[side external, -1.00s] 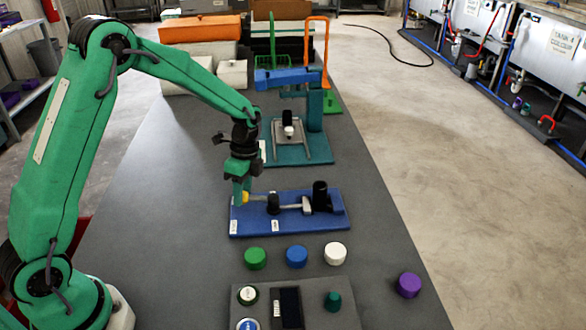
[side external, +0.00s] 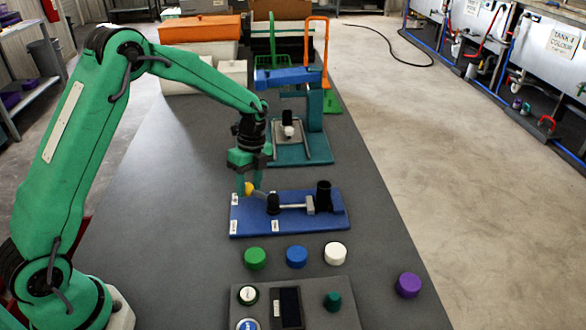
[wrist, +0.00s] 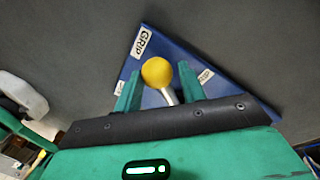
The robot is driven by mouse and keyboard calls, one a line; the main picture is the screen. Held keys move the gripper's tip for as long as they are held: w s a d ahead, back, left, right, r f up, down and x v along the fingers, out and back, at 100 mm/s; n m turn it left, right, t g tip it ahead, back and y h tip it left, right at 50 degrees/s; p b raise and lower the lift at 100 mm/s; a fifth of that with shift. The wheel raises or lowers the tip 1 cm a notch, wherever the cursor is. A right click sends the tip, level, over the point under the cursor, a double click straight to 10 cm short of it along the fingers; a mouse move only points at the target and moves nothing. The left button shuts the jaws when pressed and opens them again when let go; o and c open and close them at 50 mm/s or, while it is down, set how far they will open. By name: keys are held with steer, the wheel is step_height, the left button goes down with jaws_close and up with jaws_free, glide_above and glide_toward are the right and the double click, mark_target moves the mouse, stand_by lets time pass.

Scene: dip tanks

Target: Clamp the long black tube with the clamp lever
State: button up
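A toggle clamp sits on a blue base plate (side external: 245,216). Its lever ends in a yellow knob (side external: 249,188). A rod runs right from a short black post (side external: 273,204) to a grey jaw (side external: 310,205). The long black tube (side external: 323,195) stands upright at the plate's right, beside the jaw; whether they touch I cannot tell. My gripper (side external: 249,180) is over the plate's left end, at the knob. In the wrist view, the yellow knob (wrist: 157,72) is between my two open fingers (wrist: 158,75), with narrow gaps beside it. The tube is out of that view.
Green (side external: 255,258), blue (side external: 297,257), white (side external: 335,253) and purple (side external: 408,285) round pieces stand in front of the plate. A grey panel (side external: 262,318) is nearer. A teal stand (side external: 318,150) with a blue arm is behind. Bare bench lies to the left.

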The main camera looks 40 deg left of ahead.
steer(key=shift+o, duration=1.2)
step_height(320, 180, up, 8)
steer(key=w, duration=0.1)
steer(key=shift+w, duration=0.2)
